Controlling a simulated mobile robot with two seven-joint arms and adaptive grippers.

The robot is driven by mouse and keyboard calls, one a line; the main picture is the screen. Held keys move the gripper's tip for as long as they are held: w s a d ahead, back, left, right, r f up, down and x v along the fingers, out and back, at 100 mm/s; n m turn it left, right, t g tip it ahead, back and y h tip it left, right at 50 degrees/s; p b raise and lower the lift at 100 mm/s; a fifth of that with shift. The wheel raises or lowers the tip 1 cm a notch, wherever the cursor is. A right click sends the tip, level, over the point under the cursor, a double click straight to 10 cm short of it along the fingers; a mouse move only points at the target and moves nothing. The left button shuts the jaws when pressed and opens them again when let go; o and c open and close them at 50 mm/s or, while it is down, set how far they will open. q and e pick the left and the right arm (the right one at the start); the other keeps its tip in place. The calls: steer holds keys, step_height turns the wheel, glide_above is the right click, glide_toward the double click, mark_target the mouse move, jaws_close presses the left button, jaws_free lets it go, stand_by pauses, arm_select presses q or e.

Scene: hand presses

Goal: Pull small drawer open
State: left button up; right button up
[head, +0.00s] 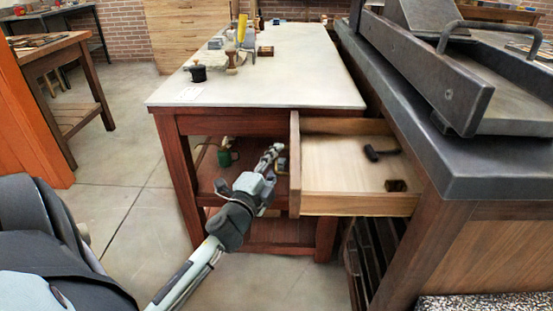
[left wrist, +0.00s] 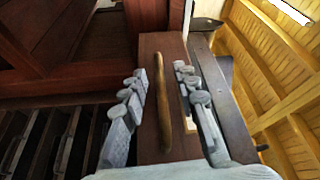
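The small drawer (head: 345,203) stands pulled out to the left from under the dark press bench, its pale inside showing in the head view. A black mallet-like tool (head: 381,152) and a small dark block (head: 396,186) lie in it. My left gripper (head: 273,155) is just left of the drawer's front panel (head: 294,180). In the left wrist view, a light wooden bar handle (left wrist: 162,95) runs along the dark drawer front (left wrist: 152,50). The open left fingers (left wrist: 163,100) are on either side of the handle, with gaps showing. The handle is hidden in the head view. My right gripper is out of view.
A pale-topped table (head: 290,75) with small tools stands behind the drawer; its lower shelf holds a green object (head: 227,152). The heavy press bench (head: 465,165) fills the right side. Floor (head: 130,190) is clear at the left.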

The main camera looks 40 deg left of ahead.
arm_select(q)
steer(key=shift+s, duration=0.1)
steer(key=v, duration=1.1)
steer(key=shift+s+d, duration=0.15)
steer(key=shift+s, duration=0.25)
